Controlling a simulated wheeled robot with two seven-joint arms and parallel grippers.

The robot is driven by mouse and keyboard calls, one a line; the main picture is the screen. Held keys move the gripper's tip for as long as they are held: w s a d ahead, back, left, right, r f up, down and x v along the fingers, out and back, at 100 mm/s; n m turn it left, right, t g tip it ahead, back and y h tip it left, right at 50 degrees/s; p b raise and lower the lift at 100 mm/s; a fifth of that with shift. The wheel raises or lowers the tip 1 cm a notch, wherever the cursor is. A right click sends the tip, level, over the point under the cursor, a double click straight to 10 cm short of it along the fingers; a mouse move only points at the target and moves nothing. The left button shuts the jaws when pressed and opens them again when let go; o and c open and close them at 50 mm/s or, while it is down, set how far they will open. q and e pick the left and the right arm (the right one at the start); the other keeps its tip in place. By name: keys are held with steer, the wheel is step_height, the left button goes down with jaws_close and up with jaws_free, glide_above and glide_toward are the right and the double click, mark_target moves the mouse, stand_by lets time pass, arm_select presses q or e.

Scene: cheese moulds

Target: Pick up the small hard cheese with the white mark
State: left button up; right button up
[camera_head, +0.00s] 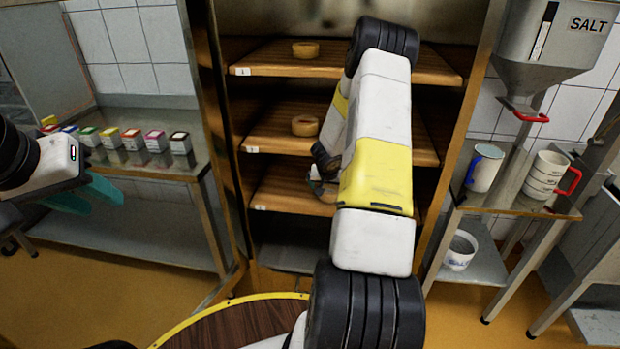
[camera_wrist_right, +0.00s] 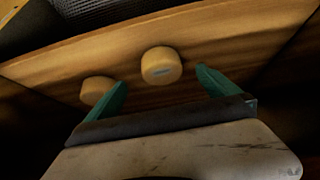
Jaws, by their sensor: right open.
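In the right wrist view, a small round pale cheese with a light mark on its side (camera_wrist_right: 162,66) stands on a wooden shelf board (camera_wrist_right: 240,35). It lies ahead of and between the teal fingers of my right gripper (camera_wrist_right: 161,78), which is open and empty. I cannot tell whether the fingers reach around it. A second round cheese (camera_wrist_right: 96,90) stands to its left, partly behind the left finger; no mark shows on it. In the head view my right forearm hides most of the right gripper and the cheeses there. My left gripper (camera_head: 104,199) is open and empty at the left.
The rack's upper board (camera_head: 350,66) and middle board (camera_head: 270,138) each show one round cheese (camera_head: 305,49) (camera_head: 305,125). The lowest board (camera_head: 285,195) is partly hidden by my arm. Metal rack posts flank the opening.

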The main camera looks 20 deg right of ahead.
mark_target(329, 191)
steer(key=x, duration=0.7)
steer(key=shift+w+f, duration=0.15)
steer(key=shift+w, duration=0.1)
steer(key=c, duration=1.4)
